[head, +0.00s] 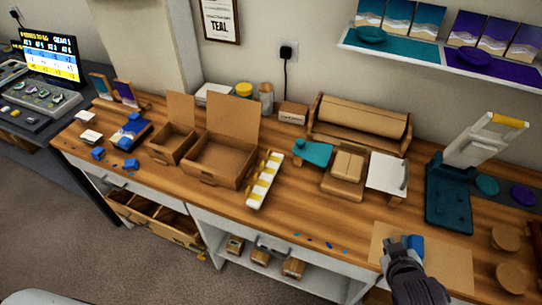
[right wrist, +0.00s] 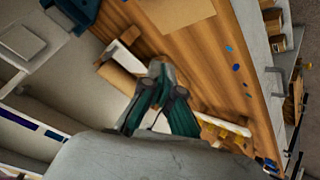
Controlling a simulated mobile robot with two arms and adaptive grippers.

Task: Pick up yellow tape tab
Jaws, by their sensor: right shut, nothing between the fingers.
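Several yellow tape tabs (head: 264,180) sit along a white strip (head: 256,196) on the wooden bench, right of the open cardboard boxes. The strip with its yellow tabs also shows in the right wrist view (right wrist: 222,124), partly hidden behind my gripper. My right gripper (head: 403,243) is at the front right of the bench, over a tan mat (head: 448,262), well to the right of the strip. It is shut and empty, and its fingers also show in the right wrist view (right wrist: 160,72). My left gripper is not in view.
Two open cardboard boxes (head: 232,140) stand left of the strip. A roll of brown paper (head: 358,117), a small carton (head: 346,168) and a white board (head: 387,172) stand behind and right. Small blue bits (head: 328,245) lie by the front edge. A teal stand (head: 448,195) is far right.

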